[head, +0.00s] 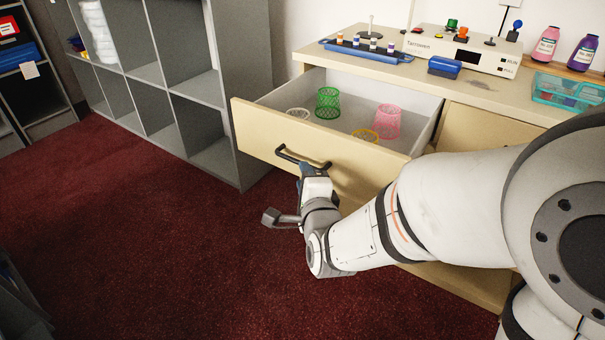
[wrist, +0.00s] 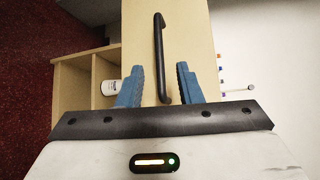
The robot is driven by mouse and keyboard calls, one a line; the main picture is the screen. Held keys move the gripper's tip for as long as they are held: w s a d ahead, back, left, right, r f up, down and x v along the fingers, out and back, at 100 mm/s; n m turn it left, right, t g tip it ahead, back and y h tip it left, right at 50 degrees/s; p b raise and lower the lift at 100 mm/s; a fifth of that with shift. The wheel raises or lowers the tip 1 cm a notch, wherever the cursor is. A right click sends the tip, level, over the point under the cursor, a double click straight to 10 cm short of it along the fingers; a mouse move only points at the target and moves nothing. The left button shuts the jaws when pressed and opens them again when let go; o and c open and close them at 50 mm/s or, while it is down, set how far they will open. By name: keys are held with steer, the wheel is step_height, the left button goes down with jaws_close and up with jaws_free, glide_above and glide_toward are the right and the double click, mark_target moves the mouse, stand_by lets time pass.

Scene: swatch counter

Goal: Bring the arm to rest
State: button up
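My gripper (head: 307,168) is at the front of the open drawer, by the right end of its dark handle (head: 290,156). In the wrist view, the two blue fingers of my gripper (wrist: 160,68) are spread apart with nothing clamped. The handle (wrist: 158,40) shows in the gap between them, apart from both fingers. I cannot tell how deep it sits between them. My white arm reaches in from the right of the head view. The drawer front (head: 248,128) is pale wood.
The drawer holds a green mesh cup (head: 327,103), a pink one (head: 387,121), a yellow one (head: 366,136) and a whitish one (head: 298,113). The counter top (head: 505,85) carries a control box (head: 462,50) and bottles. Grey shelving (head: 215,90) stands left. Red carpet (head: 150,240) is clear.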

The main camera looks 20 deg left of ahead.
steer(key=n+g+h+p, duration=0.2)
steer(key=n+h+p, duration=0.1)
steer(key=p, duration=0.5)
glide_toward(347, 152)
steer(key=w+a, duration=0.3)
steer(key=s+d+r+n+g+h+p, duration=0.2)
steer(key=d+r+n+g+p, duration=0.15)
steer(key=d+r+p, duration=0.55)
steer(key=s+d+r+n+g+h+p, duration=0.2)
steer(key=s+d+r+n+p, duration=0.1)
steer(key=s+d, duration=0.4)
steer(key=s+d+r+n+g+h+p, duration=0.2)
steer(key=s+d+r+p, duration=0.4)
steer(key=d, duration=0.4)
steer(key=shift+s+r+n+g+p, duration=0.3)
steer(key=shift+s+n+g+p, duration=0.05)
steer(key=shift+n+g+p, duration=0.55)
stand_by(2.8)
